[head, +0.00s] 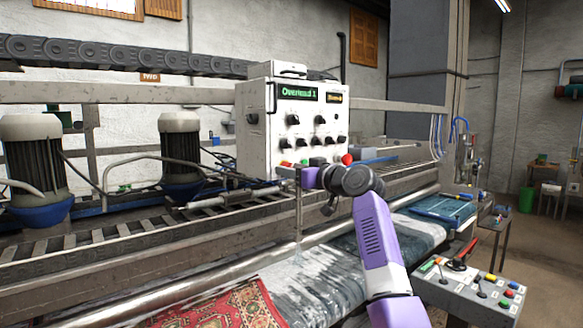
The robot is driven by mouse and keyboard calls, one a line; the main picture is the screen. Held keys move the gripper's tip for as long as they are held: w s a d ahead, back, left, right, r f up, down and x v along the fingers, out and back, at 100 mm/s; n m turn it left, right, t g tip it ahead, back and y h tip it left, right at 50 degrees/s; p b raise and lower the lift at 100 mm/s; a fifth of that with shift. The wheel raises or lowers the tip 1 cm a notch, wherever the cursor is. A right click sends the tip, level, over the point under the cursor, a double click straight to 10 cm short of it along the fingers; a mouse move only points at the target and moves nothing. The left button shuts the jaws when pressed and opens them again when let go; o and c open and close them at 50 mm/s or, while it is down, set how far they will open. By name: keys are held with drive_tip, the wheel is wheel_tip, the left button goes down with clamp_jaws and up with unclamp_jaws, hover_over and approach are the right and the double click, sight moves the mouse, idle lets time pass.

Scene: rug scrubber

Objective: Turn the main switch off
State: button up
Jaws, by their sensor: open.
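My gripper (286,172) is open, in front of the box's lower edge, below the left-side knob. It looks empty, and contact with the box cannot be told. My wrist hides part of the frame behind.
A lower console (452,290) with levers, coloured buttons and a red-and-black handle (460,256) stands at the lower right. Rugs (235,308) lie under a long metal roller. Motors (180,150) and rails fill the left. Open floor (545,235) shows at the right.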

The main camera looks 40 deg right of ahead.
drive_tip(key=shift+w, duration=0.15)
drive_tip(key=shift+c, duration=0.4)
clamp_jaws()
drive_tip(key=shift+f+b, duration=0.1)
drive_tip(key=shift+b, duration=0.3)
drive_tip(key=n+b, duration=1)
drive_tip(key=n, duration=0.5)
drive_tip(key=shift+d+n, duration=0.1)
drive_tip(key=shift+n, duration=0.3)
